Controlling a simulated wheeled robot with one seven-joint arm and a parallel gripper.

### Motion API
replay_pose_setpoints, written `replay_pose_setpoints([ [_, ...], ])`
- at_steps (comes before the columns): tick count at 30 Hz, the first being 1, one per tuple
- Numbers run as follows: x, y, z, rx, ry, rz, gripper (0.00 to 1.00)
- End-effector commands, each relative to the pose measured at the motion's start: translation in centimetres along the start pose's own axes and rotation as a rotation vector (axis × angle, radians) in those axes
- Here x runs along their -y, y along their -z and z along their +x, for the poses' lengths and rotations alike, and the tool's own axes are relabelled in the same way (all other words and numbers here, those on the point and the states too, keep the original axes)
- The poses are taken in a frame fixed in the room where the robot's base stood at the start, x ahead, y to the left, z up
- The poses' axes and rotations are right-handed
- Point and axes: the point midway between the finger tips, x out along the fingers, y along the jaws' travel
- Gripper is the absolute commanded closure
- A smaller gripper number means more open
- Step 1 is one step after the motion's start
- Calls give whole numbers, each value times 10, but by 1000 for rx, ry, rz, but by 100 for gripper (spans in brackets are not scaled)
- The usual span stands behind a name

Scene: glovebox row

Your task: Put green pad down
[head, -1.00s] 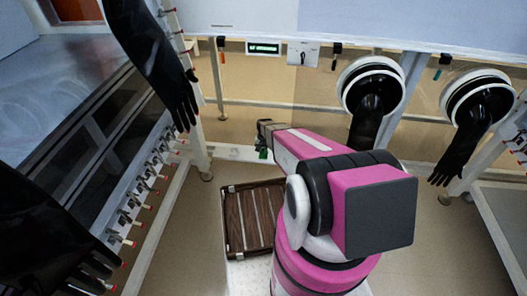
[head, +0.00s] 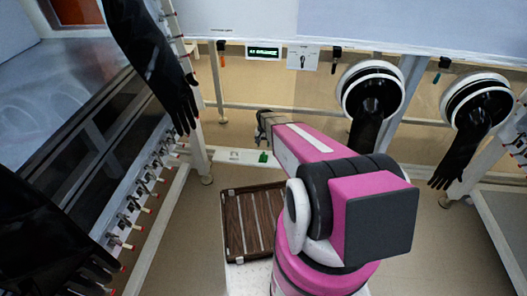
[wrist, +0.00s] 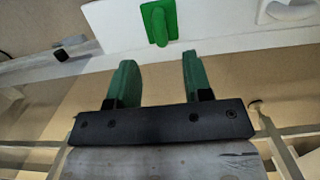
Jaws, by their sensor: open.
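The green pad (head: 263,157) lies on a white ledge (head: 235,156) in the head view, beyond the brown tray. The wrist view also shows the pad (wrist: 167,24), with a raised handle-like part, on the white ledge (wrist: 220,41). My gripper (head: 258,137) is just above and beside the pad, apart from it. In the wrist view my gripper (wrist: 158,72) has its two green fingers spread, with nothing between them. The pad is ahead of the fingertips.
A brown slatted tray (head: 234,228) sits nearer me. Black gloves (head: 370,105) hang from ports at the back right, and another long glove (head: 155,65) hangs at the left. A row of valves (head: 135,205) runs along the left frame. A small lit display (head: 263,51) is at the back.

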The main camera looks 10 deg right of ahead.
Motion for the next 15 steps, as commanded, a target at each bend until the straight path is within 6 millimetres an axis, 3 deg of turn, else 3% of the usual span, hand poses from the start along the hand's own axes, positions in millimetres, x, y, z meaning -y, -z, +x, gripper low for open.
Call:
replay_pose_setpoints([
  [3, 0, -1, -22, -1, 0, 0, 54],
  [11, -1, -4, -46, -2, 0, -3, 54],
  [15, -11, -42, -81, -19, 0, -43, 54],
])
